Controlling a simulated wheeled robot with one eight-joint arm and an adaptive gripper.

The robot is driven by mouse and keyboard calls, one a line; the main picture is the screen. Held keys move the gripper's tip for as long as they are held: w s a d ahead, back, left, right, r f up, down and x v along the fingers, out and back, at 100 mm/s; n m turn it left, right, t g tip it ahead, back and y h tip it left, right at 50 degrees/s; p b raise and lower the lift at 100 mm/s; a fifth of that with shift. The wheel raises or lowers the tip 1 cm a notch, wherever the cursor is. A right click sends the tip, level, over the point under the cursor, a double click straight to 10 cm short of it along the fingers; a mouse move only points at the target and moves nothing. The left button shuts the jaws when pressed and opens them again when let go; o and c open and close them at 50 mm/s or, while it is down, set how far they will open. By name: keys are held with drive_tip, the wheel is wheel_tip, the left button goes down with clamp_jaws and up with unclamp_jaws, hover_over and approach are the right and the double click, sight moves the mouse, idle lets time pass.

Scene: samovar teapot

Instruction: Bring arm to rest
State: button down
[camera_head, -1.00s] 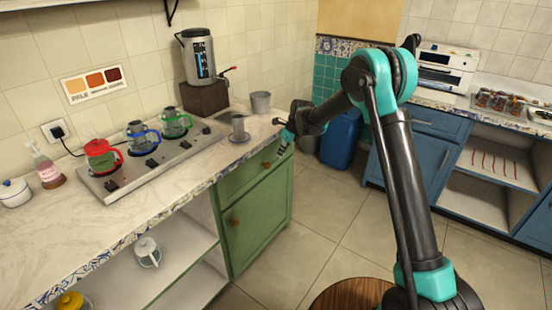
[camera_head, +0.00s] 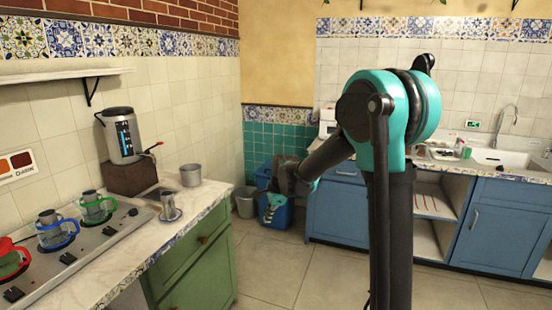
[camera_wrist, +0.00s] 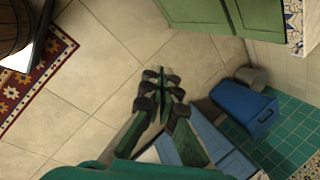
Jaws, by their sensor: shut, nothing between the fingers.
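My gripper (camera_head: 270,212) hangs at the end of my bent arm in the head view, in front of the blue bin (camera_head: 286,208). In the wrist view my gripper (camera_wrist: 161,76) points down over the tiled floor (camera_wrist: 95,85). Its fingers are together, with nothing between them. It touches nothing that I can see and is clear of the green cabinet (camera_head: 198,268).
Blue cabinets (camera_head: 505,225) stand at right. Open floor lies between.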

drive_tip(key=s+d+f+n+h, duration=0.1)
drive_tip(key=s+d+f+n, duration=0.2)
drive_tip(key=s+d+n, duration=0.4)
drive_tip(key=s+d+f+n+t+h, duration=0.1)
drive_tip(key=s+d+f+n, duration=0.2)
drive_tip(key=s+d+n, duration=0.4)
drive_tip(key=s+d, duration=0.9)
drive_tip(key=s, duration=0.5)
drive_tip(key=shift+h, duration=0.4)
